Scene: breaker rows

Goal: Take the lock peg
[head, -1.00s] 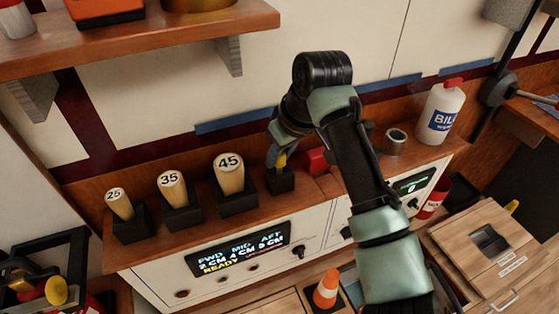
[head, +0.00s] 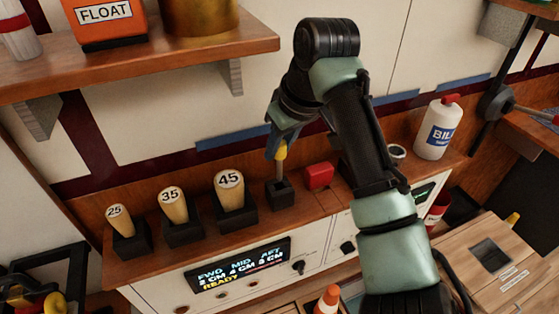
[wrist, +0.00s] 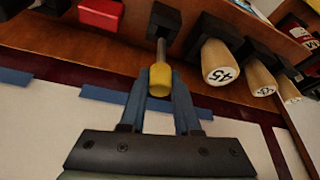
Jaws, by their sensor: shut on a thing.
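The lock peg (head: 280,152) has a yellow head and a thin metal shaft. My gripper (head: 277,143) is shut on its yellow head, and the peg stands upright above a small black holder block (head: 281,194). A length of bare shaft shows between head and block; I cannot tell whether its tip is still in the hole. In the wrist view the yellow head of the peg (wrist: 160,81) sits between the blue fingers of my gripper (wrist: 162,95). There the shaft runs toward the black block (wrist: 164,20).
Wooden pegs marked 25 (head: 119,219), 35 (head: 173,205) and 45 (head: 231,190) stand in black blocks to the left. A red block (head: 318,175) is close on the right. A white bottle (head: 437,130) stands farther right. A shelf (head: 150,62) overhangs at upper left.

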